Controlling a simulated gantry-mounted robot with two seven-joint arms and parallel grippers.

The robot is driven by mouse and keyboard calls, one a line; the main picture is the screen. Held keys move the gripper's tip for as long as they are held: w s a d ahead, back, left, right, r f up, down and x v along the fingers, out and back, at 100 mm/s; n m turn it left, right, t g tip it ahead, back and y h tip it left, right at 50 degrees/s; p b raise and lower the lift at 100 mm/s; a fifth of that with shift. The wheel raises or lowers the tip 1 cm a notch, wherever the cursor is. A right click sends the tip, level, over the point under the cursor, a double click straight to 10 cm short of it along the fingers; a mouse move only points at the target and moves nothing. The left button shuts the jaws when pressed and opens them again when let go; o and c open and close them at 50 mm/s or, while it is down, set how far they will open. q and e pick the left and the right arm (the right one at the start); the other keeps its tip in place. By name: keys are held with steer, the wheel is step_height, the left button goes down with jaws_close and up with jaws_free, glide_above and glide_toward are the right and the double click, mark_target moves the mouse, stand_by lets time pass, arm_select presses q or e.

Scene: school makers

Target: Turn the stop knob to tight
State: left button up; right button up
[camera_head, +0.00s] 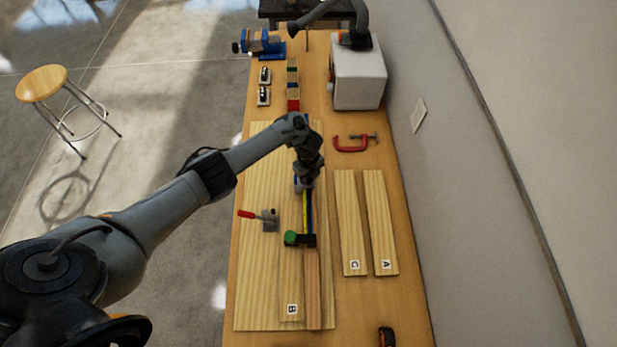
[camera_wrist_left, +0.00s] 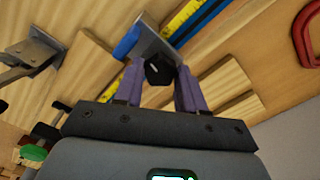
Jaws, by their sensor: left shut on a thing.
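The stop is a metal bracket (camera_wrist_left: 157,42) with a blue part, set at the far end of the ruler strip (camera_head: 308,210). Its black knob (camera_wrist_left: 159,69) sits between the purple fingers of my left gripper (camera_wrist_left: 159,76), which is shut on it. In the head view my left gripper (camera_head: 303,180) points down at the stop, and the wrist hides most of the stop and the knob. A green knob (camera_head: 290,238) on a black block stands at the near end of the ruler. I cannot read any tight mark. My right gripper is out of view.
Boards C (camera_head: 350,215) and A (camera_head: 380,215) and a red C-clamp (camera_head: 350,145) lie to the right. A white machine (camera_head: 358,80) stands at the back.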

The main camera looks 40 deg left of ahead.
arm_select(q)
steer(key=shift+m, duration=0.6)
steer(key=shift+b, duration=0.35)
steer(key=o, duration=0.8)
steer(key=shift+r, duration=0.1)
